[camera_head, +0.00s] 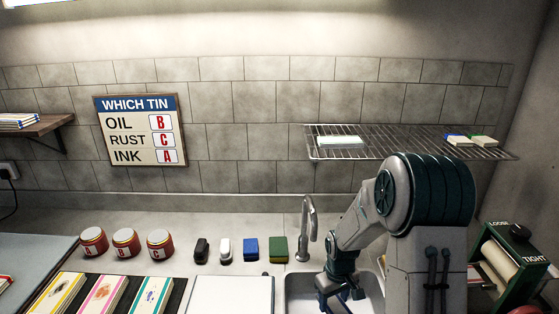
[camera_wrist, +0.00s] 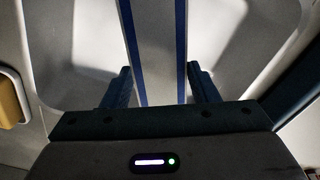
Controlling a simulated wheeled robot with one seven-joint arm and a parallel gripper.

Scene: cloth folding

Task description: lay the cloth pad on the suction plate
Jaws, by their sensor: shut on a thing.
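My gripper (camera_head: 338,292) is low over the sink in the head view. In the wrist view my gripper (camera_wrist: 160,82) is shut on a pale, flat strip with blue edges, which looks like the cloth pad (camera_wrist: 155,38). The pad runs up between the two dark fingers and out of the top of the picture. I cannot make it out in the head view, where my arm hides much of that area. A pale flat plate (camera_head: 230,296) with a dark edge lies left of the sink; I cannot tell if it is the suction plate.
The sink (camera_head: 299,287) has a tap (camera_head: 309,228) behind it. Black, white, blue and green blocks stand left of the tap. Red tins (camera_head: 125,242) and coloured cards (camera_head: 103,292) are further left. A wire rack (camera_head: 400,142) holds pads above. A roller device (camera_head: 505,262) stands right.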

